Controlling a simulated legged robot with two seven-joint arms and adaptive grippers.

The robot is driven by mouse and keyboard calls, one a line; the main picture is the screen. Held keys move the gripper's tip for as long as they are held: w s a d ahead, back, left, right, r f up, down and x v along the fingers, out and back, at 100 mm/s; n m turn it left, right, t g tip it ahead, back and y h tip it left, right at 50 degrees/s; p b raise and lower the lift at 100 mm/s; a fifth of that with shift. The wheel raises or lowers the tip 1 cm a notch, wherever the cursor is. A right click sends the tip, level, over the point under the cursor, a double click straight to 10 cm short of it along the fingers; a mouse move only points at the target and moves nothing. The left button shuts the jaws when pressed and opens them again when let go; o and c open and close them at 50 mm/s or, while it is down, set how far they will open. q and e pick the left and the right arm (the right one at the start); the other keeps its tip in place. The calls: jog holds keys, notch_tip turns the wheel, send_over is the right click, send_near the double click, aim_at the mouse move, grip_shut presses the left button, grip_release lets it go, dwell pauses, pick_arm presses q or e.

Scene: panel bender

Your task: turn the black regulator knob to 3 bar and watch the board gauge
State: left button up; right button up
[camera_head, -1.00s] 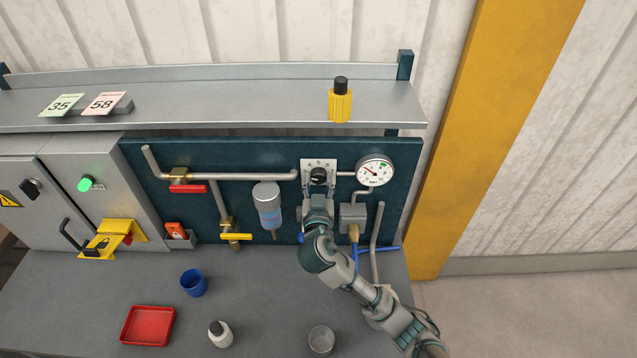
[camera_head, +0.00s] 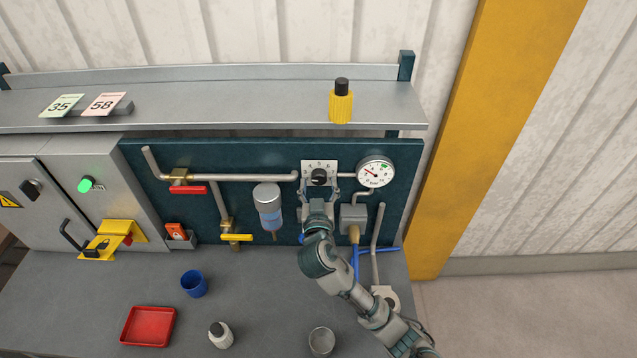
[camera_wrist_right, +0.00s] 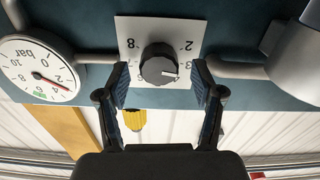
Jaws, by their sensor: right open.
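The black regulator knob (camera_head: 319,177) sits on a white numbered plate (camera_head: 306,167) on the dark board. In the right wrist view, which is upside down, the knob (camera_wrist_right: 158,65) has a white mark pointing close to the 3. My right gripper (camera_head: 318,193) is open just in front of and below the knob; its fingers (camera_wrist_right: 160,78) stand apart on either side, with gaps to it. The board gauge (camera_head: 375,172) is right of the knob. In the wrist view the gauge (camera_wrist_right: 36,68) has its red needle between 2 and 4. My left gripper is out of view.
Pipes with a red-handled valve (camera_head: 188,189) and a yellow-handled valve (camera_head: 236,237) run left of the knob, beside a filter bowl (camera_head: 268,207). A yellow bottle (camera_head: 341,103) stands on the shelf above. A blue cup (camera_head: 194,283) and red tray (camera_head: 148,326) are on the bench.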

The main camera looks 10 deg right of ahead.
jog(key=s+a, duration=0.2)
jog(key=s, duration=0.8)
jog(key=shift+s+a, duration=0.15)
jog(key=shift+s, duration=0.05)
